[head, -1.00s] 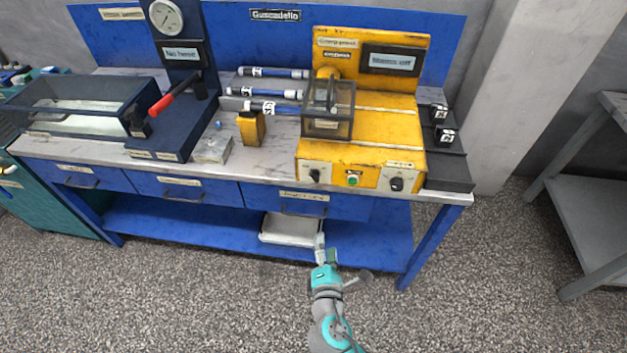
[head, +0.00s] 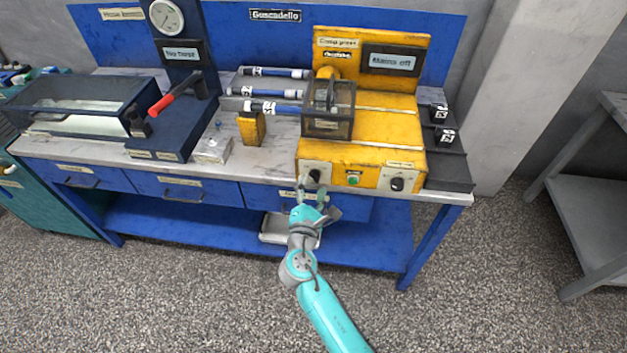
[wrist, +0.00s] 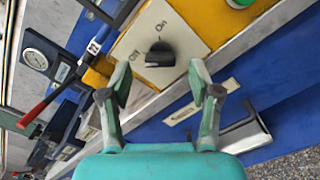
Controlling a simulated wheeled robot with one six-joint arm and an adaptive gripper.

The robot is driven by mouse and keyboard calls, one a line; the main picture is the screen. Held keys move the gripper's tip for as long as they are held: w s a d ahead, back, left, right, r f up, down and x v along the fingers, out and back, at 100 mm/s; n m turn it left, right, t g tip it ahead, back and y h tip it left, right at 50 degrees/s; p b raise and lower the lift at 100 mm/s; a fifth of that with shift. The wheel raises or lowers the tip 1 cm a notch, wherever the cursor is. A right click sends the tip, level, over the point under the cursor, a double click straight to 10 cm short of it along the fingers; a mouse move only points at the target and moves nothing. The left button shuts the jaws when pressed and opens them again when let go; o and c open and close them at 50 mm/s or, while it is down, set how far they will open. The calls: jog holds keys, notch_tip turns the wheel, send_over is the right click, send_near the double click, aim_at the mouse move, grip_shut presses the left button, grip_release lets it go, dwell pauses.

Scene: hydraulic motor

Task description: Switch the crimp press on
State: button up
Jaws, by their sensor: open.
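The yellow crimp press (head: 385,130) stands on the right part of the blue bench. Its display (head: 391,61) reads "Mains off". A black rotary knob (head: 315,175) is at the left of its front panel. In the wrist view the knob (wrist: 160,56) sits on a pale plate marked "Off" and "On", and its light mark is on the "Off" side. My gripper (head: 312,190) is open and empty, just in front of and below this knob. In the wrist view the fingers of my gripper (wrist: 160,80) are spread to either side, with the knob between and beyond the tips.
A green button (head: 354,180) and a second black knob (head: 397,184) are farther right on the panel. A clear guard (head: 328,108) covers the press's work spot. A drawer handle (wrist: 245,134) sticks out below right. A white tray (head: 275,229) lies on the lower shelf.

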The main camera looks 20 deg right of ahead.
aim_at(314, 176)
jog(key=shift+x, duration=1.5)
jog(key=c, duration=1.1)
jog(key=shift+c, duration=0.2)
